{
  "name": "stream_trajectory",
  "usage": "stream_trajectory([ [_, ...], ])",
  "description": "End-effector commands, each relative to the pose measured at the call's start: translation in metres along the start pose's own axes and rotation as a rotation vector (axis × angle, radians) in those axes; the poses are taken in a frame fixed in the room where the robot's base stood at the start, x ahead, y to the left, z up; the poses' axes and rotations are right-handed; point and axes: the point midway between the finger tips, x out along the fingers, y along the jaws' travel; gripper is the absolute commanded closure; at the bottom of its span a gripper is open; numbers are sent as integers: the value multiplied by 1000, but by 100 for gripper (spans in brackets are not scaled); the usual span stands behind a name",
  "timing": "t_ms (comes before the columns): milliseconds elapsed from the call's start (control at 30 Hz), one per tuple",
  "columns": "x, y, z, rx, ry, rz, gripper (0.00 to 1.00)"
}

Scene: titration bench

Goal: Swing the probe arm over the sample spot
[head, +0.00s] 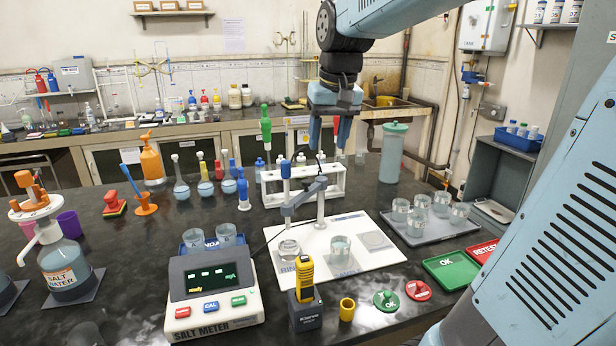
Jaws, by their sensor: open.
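The grey probe arm (304,195) stands on a post on a white station board (378,266). It reaches left from the post and carries a blue-topped probe (285,172) over the left beaker (289,250), at the rinse label. A second beaker with clear liquid (340,249) stands on the board to its right, at a label that seems to mark the sample spot. My gripper (330,138) points down with its blue fingers apart and empty. It appears above and slightly right of the probe arm, near the white rack in the picture. Its exact depth is unclear.
The salt meter (212,290) and a yellow handheld device (304,280) stand in front of the board. A white rack (333,184) is behind it. A grey tray (430,232) with several beakers and green and red trays (452,270) lie right. A tall green container (392,155) stands behind.

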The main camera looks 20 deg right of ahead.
Motion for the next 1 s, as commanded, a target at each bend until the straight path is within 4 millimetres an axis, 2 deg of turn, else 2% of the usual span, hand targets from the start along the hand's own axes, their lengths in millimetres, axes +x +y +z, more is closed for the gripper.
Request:
stream_trajectory([
  [33, 4, -1, -16, 3, -27, 3, 48],
  [100, 8, -2, -36, 10, -59, 8, 48],
  [300, 25, -6, -88, 25, -144, 28, 48],
  [500, 39, -10, -120, 35, -198, 47, 48],
  [600, 43, -11, -128, 37, -210, 52, 48],
  [767, 50, -11, -130, 38, -218, 55, 48],
  [1000, 83, -9, -122, 39, -220, 55, 48],
])
